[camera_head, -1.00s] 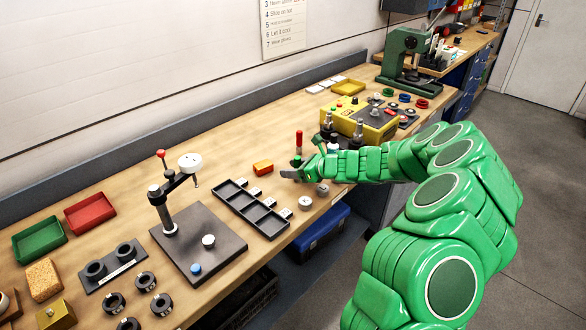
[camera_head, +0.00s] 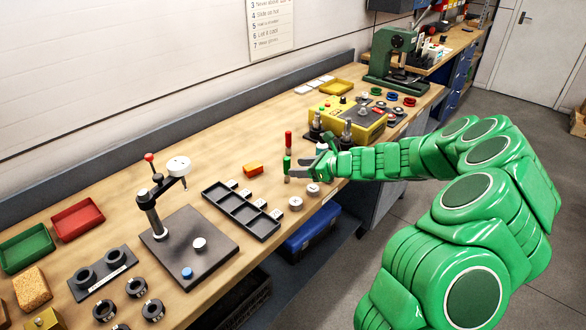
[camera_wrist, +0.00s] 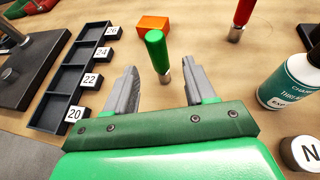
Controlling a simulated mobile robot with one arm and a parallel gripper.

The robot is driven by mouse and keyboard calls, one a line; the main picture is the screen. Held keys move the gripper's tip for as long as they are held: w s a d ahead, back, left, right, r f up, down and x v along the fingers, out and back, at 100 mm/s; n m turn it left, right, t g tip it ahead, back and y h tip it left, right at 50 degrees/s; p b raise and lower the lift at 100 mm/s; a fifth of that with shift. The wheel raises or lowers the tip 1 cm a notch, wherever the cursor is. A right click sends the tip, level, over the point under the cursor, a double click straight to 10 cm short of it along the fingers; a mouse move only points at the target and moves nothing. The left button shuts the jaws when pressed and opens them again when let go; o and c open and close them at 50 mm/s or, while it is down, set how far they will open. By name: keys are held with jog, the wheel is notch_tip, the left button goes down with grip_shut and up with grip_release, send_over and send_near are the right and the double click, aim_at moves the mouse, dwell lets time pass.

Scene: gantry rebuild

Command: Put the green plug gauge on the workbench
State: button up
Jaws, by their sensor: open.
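The green plug gauge (camera_head: 287,163) stands upright on the workbench (camera_head: 120,216), with its green handle up and metal end down. In the wrist view the gauge (camera_wrist: 157,50) is just beyond my fingertips, roughly centred between them, and looks apart from both. My gripper (camera_head: 306,160) is open and empty, low over the bench, to the right of the gauge in the head view. Both grey fingers of my gripper (camera_wrist: 160,82) show clearly in the wrist view.
A red-handled gauge (camera_head: 288,139) stands behind the green one. An orange block (camera_wrist: 152,25) lies close by. A white-and-teal bottle (camera_wrist: 290,80) and a round piece marked N (camera_wrist: 301,153) are at right. A black compartment tray (camera_wrist: 70,78) is at left.

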jog(key=shift+v, duration=2.3)
